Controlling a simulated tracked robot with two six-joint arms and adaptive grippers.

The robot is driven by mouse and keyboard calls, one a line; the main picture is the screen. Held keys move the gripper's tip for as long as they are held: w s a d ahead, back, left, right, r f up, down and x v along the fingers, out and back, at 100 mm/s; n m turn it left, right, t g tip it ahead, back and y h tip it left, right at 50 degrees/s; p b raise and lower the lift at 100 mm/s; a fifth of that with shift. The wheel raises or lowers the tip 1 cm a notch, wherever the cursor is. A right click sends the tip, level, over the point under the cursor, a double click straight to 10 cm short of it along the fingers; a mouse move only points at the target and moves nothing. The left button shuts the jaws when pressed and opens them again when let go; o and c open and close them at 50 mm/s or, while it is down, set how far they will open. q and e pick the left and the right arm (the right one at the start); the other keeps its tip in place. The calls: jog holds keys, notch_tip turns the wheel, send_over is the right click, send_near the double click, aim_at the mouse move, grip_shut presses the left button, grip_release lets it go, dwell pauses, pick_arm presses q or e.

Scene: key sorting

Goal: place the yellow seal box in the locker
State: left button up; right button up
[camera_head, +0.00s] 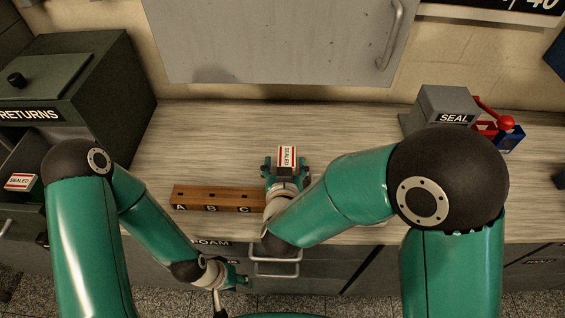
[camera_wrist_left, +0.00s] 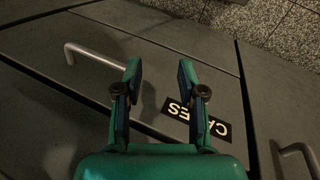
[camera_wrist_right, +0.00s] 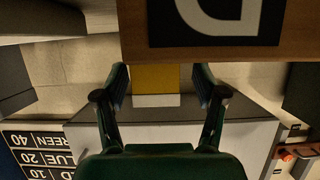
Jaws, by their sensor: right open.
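A small box with a white and red SEALED label (camera_head: 286,155) is at my right gripper (camera_head: 286,168), over the worktop. In the right wrist view a yellow box face (camera_wrist_right: 155,77) with a pale lower edge shows between the fingers of my right gripper (camera_wrist_right: 160,82), which are open with gaps at both sides. I cannot tell whether the box touches a finger. My left gripper (camera_head: 240,282) is open and empty in front of the lower drawers; it also shows in the left wrist view (camera_wrist_left: 160,75). A large grey door (camera_head: 275,40) with a handle is on the back wall; whether it is the locker is unclear.
A wooden rack (camera_head: 190,196) marked A, B, C stands at the front, partly behind my right arm. A RETURNS cabinet (camera_head: 110,75) is at left, with another SEALED box (camera_head: 20,181). A grey SEAL unit (camera_head: 445,100) stands at right.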

jog(key=shift+w+d+f, duration=0.15)
jog(key=shift+w+f, duration=0.1)
jog(key=shift+w, duration=0.2)
jog(key=shift+w+d+f, duration=0.1)
jog(key=shift+w+f, duration=0.1)
jog(key=shift+w, duration=0.2)
jog(key=shift+s+r, duration=0.1)
jog(key=shift+a, duration=0.1)
jog(key=c, duration=1.2)
jog(key=shift+c, duration=0.6)
jog(key=shift+r, duration=0.15)
